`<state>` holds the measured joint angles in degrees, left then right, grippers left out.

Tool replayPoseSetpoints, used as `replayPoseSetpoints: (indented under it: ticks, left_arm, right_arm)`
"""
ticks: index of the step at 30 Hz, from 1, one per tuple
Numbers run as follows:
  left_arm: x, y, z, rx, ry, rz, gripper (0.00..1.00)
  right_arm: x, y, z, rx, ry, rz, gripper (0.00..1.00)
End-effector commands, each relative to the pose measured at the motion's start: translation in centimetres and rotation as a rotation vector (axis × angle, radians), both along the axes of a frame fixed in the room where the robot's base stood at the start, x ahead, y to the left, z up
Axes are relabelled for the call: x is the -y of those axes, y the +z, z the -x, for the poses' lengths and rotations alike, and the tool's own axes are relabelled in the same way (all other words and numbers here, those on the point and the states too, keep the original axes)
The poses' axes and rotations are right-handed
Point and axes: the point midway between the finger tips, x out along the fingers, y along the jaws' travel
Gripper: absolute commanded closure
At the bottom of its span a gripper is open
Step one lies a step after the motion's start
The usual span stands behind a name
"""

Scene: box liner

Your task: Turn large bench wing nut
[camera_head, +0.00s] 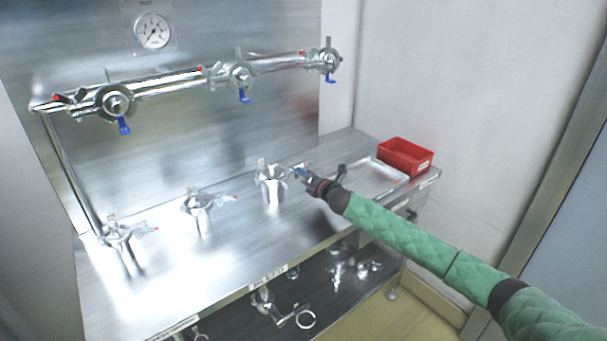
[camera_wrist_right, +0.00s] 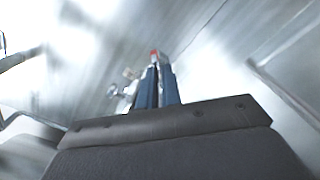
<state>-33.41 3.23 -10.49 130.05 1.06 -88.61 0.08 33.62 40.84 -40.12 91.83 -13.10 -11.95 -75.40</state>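Three metal clamp fittings with red-tipped wing nuts stand in a row on the steel bench: left (camera_head: 125,233), middle (camera_head: 200,203) and right (camera_head: 268,180). My right gripper (camera_head: 299,173) is at the red-tipped wing nut (camera_head: 304,164) of the right fitting. In the right wrist view its two blue fingers (camera_wrist_right: 157,82) are close together, and the red tip (camera_wrist_right: 153,55) shows at their ends, in line with the narrow gap. The fingers appear shut on this wing nut; the contact itself is partly hidden. My left gripper is not in view.
A red bin (camera_head: 405,157) and a shallow metal tray (camera_head: 374,178) are on the bench to the right. A pipe (camera_head: 165,85) with several blue-handled valves runs above along the back wall. Loose clamp parts (camera_head: 283,310) lie on the lower shelf.

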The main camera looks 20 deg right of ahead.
Motion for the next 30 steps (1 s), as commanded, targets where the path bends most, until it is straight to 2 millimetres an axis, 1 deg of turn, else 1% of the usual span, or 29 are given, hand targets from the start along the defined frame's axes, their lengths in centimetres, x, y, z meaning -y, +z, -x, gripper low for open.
replayPoseSetpoints:
  ticks: [8,14,21,30]
  left_arm:
    - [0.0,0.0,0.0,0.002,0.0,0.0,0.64]
    - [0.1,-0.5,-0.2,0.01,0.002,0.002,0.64]
    - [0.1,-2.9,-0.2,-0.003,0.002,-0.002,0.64]
    - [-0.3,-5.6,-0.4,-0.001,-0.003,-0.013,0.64]
  right_arm:
    - [0.0,0.0,0.0,-0.009,-0.001,-0.022,1.0]
    - [0.0,0.0,0.0,-0.041,-0.001,-0.11,1.0]
    - [0.1,0.1,0.0,-0.106,-0.002,-0.291,1.0]
    - [0.0,0.1,0.0,-0.194,-0.001,-0.533,1.0]
